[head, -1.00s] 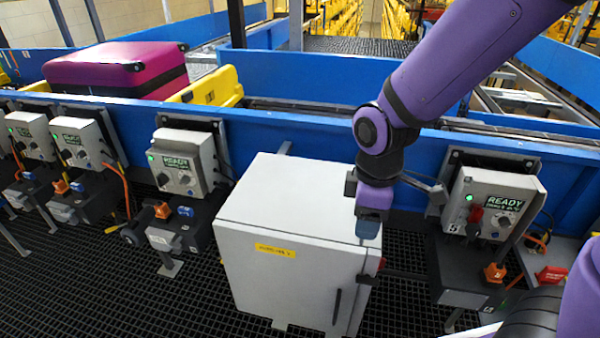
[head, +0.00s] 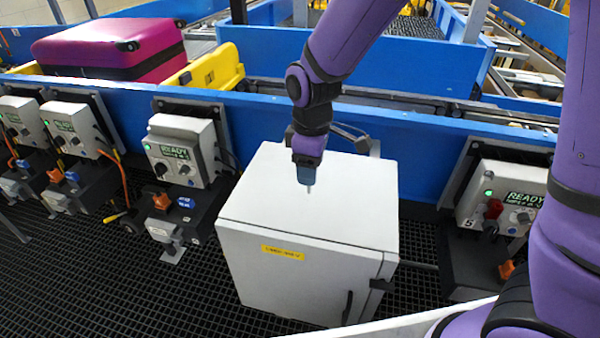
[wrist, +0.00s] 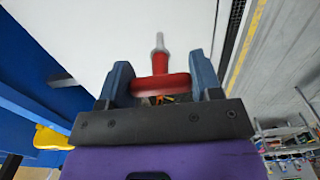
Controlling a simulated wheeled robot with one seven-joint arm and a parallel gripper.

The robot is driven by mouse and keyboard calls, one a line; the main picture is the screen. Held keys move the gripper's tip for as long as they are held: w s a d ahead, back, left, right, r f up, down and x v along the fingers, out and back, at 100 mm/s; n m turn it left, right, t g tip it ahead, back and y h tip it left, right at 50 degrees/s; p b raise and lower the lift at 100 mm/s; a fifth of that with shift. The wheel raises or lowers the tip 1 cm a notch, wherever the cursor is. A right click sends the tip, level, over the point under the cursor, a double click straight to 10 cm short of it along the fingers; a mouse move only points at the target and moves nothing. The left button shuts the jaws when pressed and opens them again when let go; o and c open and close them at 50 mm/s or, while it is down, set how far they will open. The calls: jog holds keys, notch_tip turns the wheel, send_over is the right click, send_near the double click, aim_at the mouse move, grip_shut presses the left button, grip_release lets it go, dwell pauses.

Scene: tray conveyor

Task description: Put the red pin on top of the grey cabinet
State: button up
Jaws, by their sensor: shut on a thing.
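The red pin (wrist: 161,66) has a red body with a wide flange and a thin grey tip. My gripper (wrist: 161,84) is shut on the flange, one blue-grey finger on each side, in the wrist view. In the head view my gripper (head: 308,174) points down over the middle of the grey cabinet's top (head: 255,195). Only the pin's pale tip (head: 309,188) shows below the fingers there. I cannot tell whether the tip touches the top. The cabinet stands upright with a yellow label on its front, and its top is bare.
A blue conveyor wall (head: 415,145) runs behind the cabinet. Control boxes (head: 183,150) stand to the left, and another (head: 500,195) to the right. A magenta suitcase (head: 110,50) and a yellow tray (head: 215,70) are on the conveyor. Black grating (head: 150,290) covers the floor.

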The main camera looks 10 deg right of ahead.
jog(key=shift+w+a+f, duration=0.3)
jog(key=shift+w+f, duration=0.05)
jog(key=shift+f, duration=0.3)
jog(key=shift+w+a+f, duration=0.3)
jog(key=shift+a+f, duration=0.05)
jog(key=shift+f, duration=0.25)
jog(key=shift+w+a+f, duration=0.3)
jog(key=shift+w+f, duration=0.05)
jog(key=shift+f, duration=0.3)
jog(key=o, duration=0.9)
jog(key=shift+f, duration=0.15)
notch_tip(320, 180, up, 12)
jog(key=shift+r, duration=0.2)
